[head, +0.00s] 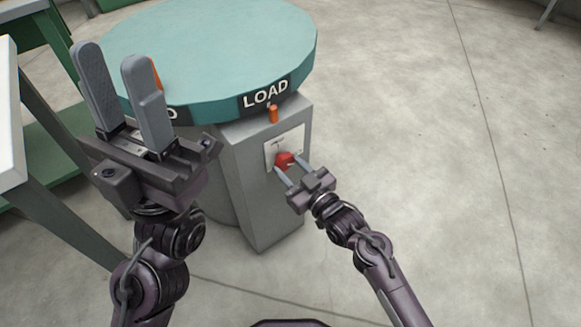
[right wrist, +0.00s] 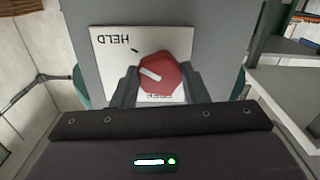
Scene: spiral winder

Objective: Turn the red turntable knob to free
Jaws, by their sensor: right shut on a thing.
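The red turntable knob (head: 284,160) sits on a white label plate (head: 291,146) on the front of the grey pedestal. In the right wrist view the knob (right wrist: 170,73) is a faceted red piece with a white pointer stripe slanting toward the upper left. The plate (right wrist: 108,62) reads HELD upside down at upper left; lettering below the knob is mostly hidden by my gripper. My right gripper (head: 285,172) is shut on the knob, a finger on each side, also in the right wrist view (right wrist: 158,88). My left gripper (head: 118,75) is raised, open and empty.
A round teal turntable (head: 215,45) marked LOAD tops the pedestal (head: 262,190). An orange peg (head: 273,114) stands out below its rim. A green-framed table (head: 45,190) and a white-topped edge (head: 10,120) are at left. The concrete floor (head: 430,120) at right is clear.

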